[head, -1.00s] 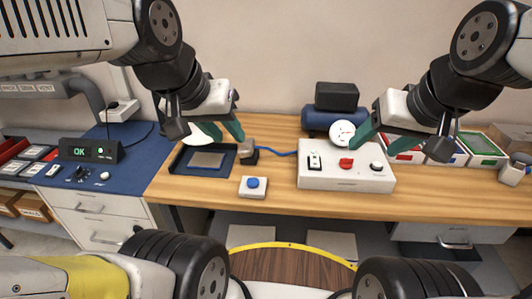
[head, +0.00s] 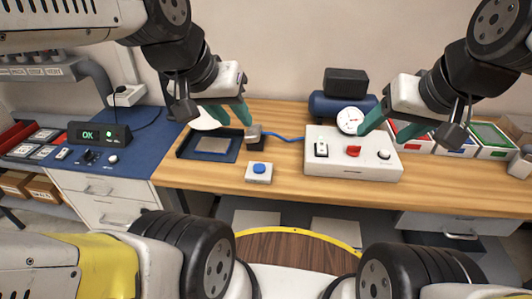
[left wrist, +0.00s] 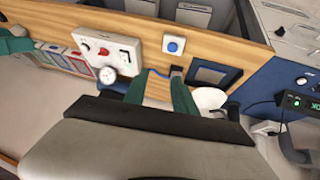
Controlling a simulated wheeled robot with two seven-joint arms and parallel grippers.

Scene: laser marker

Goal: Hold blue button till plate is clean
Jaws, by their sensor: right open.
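The blue button (head: 259,169) sits on a small white box near the table's front edge; it also shows in the left wrist view (left wrist: 173,46). A grey plate (head: 213,146) lies in a dark blue tray (head: 188,154) to its left. A grey block (head: 254,138) on a blue hose stands at the tray's right edge. My left gripper (head: 229,116) is open and empty, above and behind the button in the picture; its parted fingers show in the left wrist view (left wrist: 160,90). My right gripper (head: 391,130) is open and empty over the control box. Neither touches the button.
A white control box (head: 345,170) with a red knob (head: 353,151) stands to the right, before a blue tank with a gauge (head: 349,120). A white dish (head: 206,123) is partly hidden behind my left gripper. A display reading OK (head: 98,135) stands on the blue side bench.

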